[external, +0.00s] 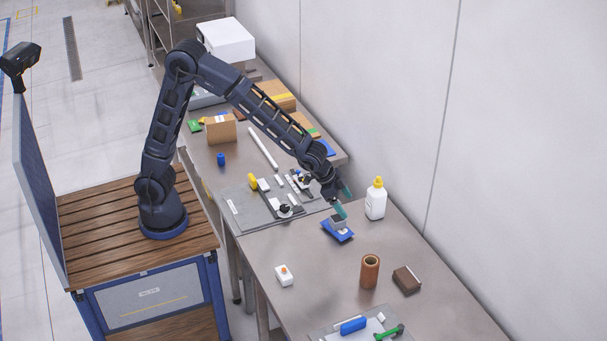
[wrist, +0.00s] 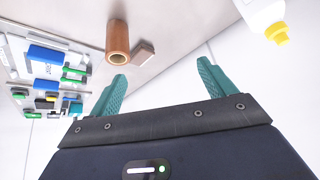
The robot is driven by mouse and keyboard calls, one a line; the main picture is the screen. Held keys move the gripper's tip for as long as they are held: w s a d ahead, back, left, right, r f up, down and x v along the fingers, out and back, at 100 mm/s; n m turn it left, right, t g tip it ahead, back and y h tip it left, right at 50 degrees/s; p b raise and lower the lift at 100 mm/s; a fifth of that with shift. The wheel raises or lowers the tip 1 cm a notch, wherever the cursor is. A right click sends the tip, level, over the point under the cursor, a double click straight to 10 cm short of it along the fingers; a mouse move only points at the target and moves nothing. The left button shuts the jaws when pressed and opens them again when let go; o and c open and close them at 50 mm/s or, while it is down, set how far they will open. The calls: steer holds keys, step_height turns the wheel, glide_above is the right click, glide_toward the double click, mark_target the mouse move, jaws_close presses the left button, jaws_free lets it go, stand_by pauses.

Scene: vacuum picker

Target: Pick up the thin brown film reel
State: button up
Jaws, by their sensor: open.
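A brown hollow cylinder (external: 370,271), the closest match to the film reel, stands upright on the near table with its open top showing. The wrist view shows it too (wrist: 118,42), up and left of the fingers. My gripper (external: 342,198) is above the table near its back edge, behind and left of the cylinder and clear of it. Its teal fingers are apart and empty in the wrist view (wrist: 162,74).
A dark brown block (external: 407,280) lies just right of the cylinder. A white bottle with a yellow cap (external: 376,203) stands right of my gripper. A blue item (external: 338,229) lies below the fingers. A white box (external: 284,275) is left; a tray (external: 325,333) is in front.

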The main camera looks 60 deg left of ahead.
steer(key=m+h, duration=0.1)
steer(key=m, duration=0.1)
glide_above(363, 259)
steer(key=s+a, duration=0.2)
step_height(363, 259, down, 9)
steer(key=shift+g, duration=0.3)
steer(key=x, duration=0.5)
steer(key=shift+d+r, duration=0.1)
steer(key=shift+d, duration=0.1)
steer(key=shift+w+x, duration=0.1)
steer(key=shift+x, duration=1.4)
steer(key=shift+w+x, duration=0.15)
steer(key=shift+x, duration=1.4)
steer(key=shift+d+r, duration=0.1)
steer(key=shift+r, duration=0.05)
steer(key=c, duration=1.2)
steer(key=shift+o, duration=0.2)
